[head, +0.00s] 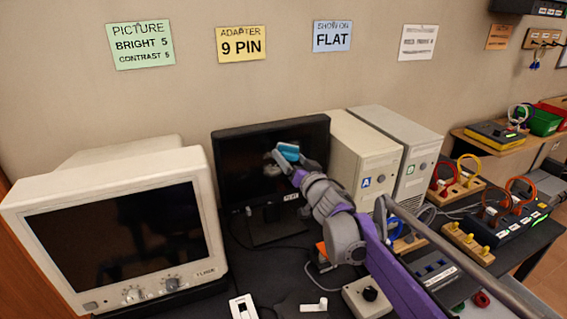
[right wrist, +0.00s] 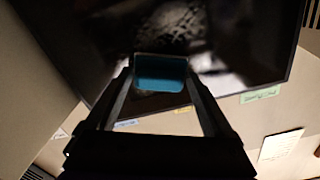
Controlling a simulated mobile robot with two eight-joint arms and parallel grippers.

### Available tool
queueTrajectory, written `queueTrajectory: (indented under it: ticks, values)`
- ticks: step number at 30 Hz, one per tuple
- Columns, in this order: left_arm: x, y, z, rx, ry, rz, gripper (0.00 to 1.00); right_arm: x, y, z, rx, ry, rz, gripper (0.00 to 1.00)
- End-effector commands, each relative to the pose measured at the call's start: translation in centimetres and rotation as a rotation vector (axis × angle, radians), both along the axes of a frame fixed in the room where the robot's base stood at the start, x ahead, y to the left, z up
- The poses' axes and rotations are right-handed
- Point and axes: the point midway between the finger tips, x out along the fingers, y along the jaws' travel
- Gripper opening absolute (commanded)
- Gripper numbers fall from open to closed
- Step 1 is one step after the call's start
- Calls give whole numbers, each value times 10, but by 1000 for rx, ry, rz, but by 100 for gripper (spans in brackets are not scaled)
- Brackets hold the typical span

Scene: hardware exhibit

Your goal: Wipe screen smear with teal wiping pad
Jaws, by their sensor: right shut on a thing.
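The teal wiping pad (head: 289,151) is held between the fingertips of my right gripper (head: 291,161). It also shows in the right wrist view (right wrist: 160,74), between the two fingers. The pad is in front of the dark flat screen (head: 238,160), over its upper right part in the head view. The screen (right wrist: 85,35) fills much of the right wrist view. I cannot tell whether the pad touches the glass. Pale grey patches show on the glass near the pad; I cannot tell smear from reflection. My left gripper is not in view.
A beige CRT monitor (head: 120,175) stands at the left. Two beige computer towers (head: 365,150) stand close to the right of the flat screen. A white switch plate (head: 243,307) and a knob box (head: 367,297) lie on the dark table in front. Coloured cable stands (head: 468,240) are further right.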

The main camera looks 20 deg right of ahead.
Motion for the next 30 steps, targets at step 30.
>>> queueTrajectory:
  ticks: [30]
  values:
    - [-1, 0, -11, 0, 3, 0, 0, 2, -53, 0, 0, 0, 0, 42]
